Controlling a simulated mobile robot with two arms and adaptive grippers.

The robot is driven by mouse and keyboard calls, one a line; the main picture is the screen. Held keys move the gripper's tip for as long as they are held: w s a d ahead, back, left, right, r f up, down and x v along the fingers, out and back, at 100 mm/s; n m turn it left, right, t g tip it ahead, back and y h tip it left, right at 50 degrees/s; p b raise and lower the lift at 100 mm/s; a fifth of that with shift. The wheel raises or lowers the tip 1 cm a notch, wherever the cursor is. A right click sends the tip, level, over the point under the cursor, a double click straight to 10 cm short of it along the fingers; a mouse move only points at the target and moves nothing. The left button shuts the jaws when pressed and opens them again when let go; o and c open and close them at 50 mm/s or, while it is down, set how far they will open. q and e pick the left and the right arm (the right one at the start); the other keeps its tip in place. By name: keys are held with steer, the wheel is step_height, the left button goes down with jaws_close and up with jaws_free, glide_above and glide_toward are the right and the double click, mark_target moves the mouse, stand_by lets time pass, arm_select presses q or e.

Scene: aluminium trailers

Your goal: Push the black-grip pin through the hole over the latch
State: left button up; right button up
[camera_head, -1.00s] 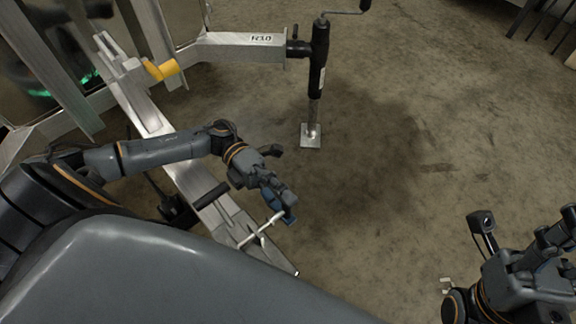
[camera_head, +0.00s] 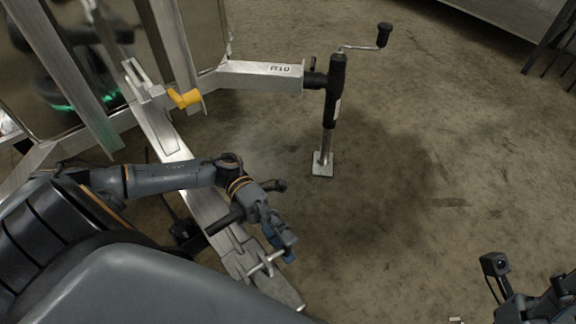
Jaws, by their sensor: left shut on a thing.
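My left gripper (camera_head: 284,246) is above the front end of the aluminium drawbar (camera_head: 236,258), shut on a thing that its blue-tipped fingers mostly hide. A thin silver rod, seemingly the pin (camera_head: 265,262), shows at the fingertips and runs down-left over the coupling end of the bar. Its black grip is not clearly visible. The hole and latch are too small to tell apart, and I cannot tell whether the rod is in the hole. My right gripper (camera_head: 540,306) is partly in view at the bottom right, away from the trailer; its fingers are cut off.
A black lever-like cylinder (camera_head: 226,221) crosses the drawbar beside my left wrist. A yellow handle (camera_head: 185,97) sits farther back. A jack (camera_head: 334,95) with a crank stands on the floor beyond. The concrete floor (camera_head: 420,190) to the right is clear.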

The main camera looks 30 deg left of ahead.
arm_select(q)
steer(key=o, duration=1.3)
steer(key=v, duration=1.2)
